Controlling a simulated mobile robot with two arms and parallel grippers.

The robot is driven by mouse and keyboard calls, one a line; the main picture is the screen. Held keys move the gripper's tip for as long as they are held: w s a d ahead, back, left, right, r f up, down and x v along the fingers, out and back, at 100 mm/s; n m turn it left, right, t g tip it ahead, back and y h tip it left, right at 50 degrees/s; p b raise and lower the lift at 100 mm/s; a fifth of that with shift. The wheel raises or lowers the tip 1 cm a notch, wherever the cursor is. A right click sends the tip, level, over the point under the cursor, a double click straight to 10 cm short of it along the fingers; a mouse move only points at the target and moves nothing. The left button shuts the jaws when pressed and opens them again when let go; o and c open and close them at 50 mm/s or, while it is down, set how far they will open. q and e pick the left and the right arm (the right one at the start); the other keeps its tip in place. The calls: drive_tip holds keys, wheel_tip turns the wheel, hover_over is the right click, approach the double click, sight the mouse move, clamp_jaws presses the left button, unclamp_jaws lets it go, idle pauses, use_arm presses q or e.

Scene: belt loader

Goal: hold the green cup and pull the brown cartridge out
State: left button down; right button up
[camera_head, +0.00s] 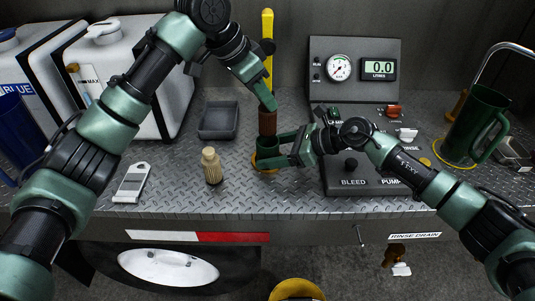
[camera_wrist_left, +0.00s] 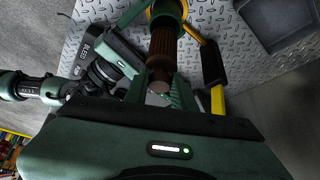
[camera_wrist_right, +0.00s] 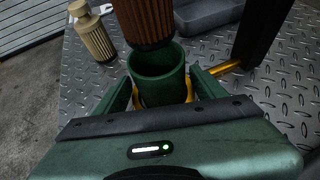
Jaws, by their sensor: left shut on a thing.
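The brown ribbed cartridge (camera_head: 267,122) stands upright directly above the green cup (camera_head: 267,146). My left gripper (camera_head: 268,106) is shut on its top, seen too in the left wrist view (camera_wrist_left: 160,88). In the right wrist view, the cartridge's lower end (camera_wrist_right: 146,25) is above the cup's rim, and part of the dark hollow of the cup (camera_wrist_right: 158,82) shows. The cup stands on the deck in a yellow ring (camera_head: 262,168). My right gripper (camera_head: 279,149) is low at the cup, with one finger on each side and a narrow gap showing beside its wall.
A tan filter (camera_head: 211,166) and a grey tray (camera_head: 218,120) are to the left. A yellow post (camera_head: 267,50) rises behind the cup. A gauge and pump panel (camera_head: 355,70) is at the right, beyond it a large green jug (camera_head: 476,125). The front deck is clear.

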idle(0.3)
drive_tip(key=v, duration=1.1)
drive_tip(key=shift+s+d+r, duration=0.15)
drive_tip(key=shift+d, duration=0.3)
